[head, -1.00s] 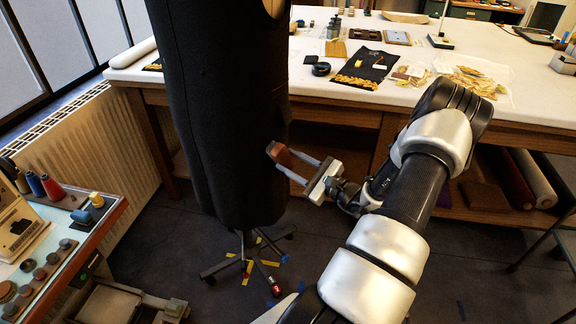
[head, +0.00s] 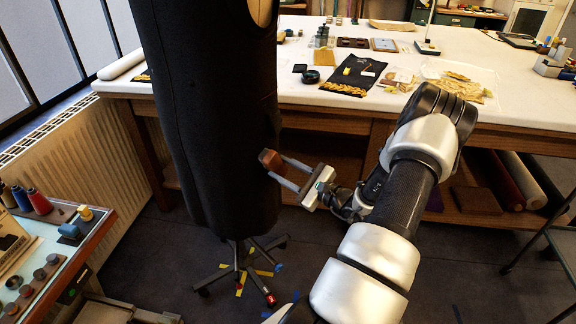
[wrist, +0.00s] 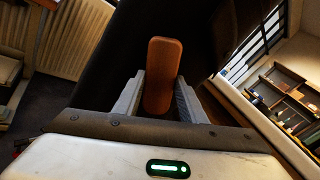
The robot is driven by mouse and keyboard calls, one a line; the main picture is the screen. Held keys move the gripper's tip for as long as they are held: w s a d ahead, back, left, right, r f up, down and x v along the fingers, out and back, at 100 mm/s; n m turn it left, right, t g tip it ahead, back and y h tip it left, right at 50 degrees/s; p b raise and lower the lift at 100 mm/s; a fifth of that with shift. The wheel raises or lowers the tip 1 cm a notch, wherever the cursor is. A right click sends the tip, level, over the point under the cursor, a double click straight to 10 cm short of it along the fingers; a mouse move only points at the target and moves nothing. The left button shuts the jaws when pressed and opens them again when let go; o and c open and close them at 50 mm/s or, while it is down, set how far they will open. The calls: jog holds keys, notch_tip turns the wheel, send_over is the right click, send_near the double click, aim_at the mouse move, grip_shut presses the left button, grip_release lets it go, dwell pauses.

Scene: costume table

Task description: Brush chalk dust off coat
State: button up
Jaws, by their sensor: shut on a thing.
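A long black coat (head: 215,120) hangs on a dress form on a wheeled stand and fills the left middle of the head view. In the wrist view the dark coat (wrist: 120,65) lies right beyond the fingers. My gripper (head: 277,170) is at the coat's lower right side, shut on a brown wooden brush (head: 270,159). In the wrist view the brush (wrist: 161,75) stands upright between the two grey fingers. Its far side is hidden, so I cannot tell whether its bristles touch the cloth. I see no clear chalk dust on the coat.
A white-topped worktable (head: 395,105) with fabric pieces and tools stands behind. A side table (head: 62,250) with thread spools is at the lower left, near a radiator (head: 60,150). The stand's wheeled legs (head: 243,268) spread on the floor. Open floor lies at the lower right.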

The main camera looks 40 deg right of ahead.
jog(key=shift+s+a+r+p, duration=0.1)
jog(key=shift+a+r+p, duration=0.2)
jog(key=shift+a, duration=0.55)
jog(key=shift+s+a+r+p, duration=0.1)
jog(key=shift+a+r+p, duration=0.15)
jog(key=shift+a, duration=0.55)
jog(key=shift+a+r+p, duration=0.2)
jog(key=shift+a+p, duration=0.1)
jog(key=shift+a, duration=0.55)
jog(key=shift+w+d+f+b, duration=0.1)
jog(key=shift+w+d+b, duration=0.2)
jog(key=shift+d, duration=0.95)
jog(key=shift+w+d+r+b, duration=0.1)
jog(key=shift+d+b, duration=0.25)
jog(key=shift+d, duration=0.9)
jog(key=shift+w+d+f+b, duration=0.15)
jog(key=shift+d+b, duration=0.2)
jog(key=shift+d, duration=0.9)
jog(key=shift+c, duration=0.4)
jog(key=shift+w, duration=0.1)
jog(key=shift+s+a+p, duration=0.15)
jog(key=shift+a+p, duration=0.05)
jog(key=shift+a, duration=0.95)
jog(key=shift+s+a+p, duration=0.1)
jog(key=shift+a+p, duration=0.05)
jog(key=shift+a, duration=0.95)
jog(key=a, duration=0.3)
jog(key=shift+s+a, duration=0.2)
jog(key=shift+s, duration=0.15)
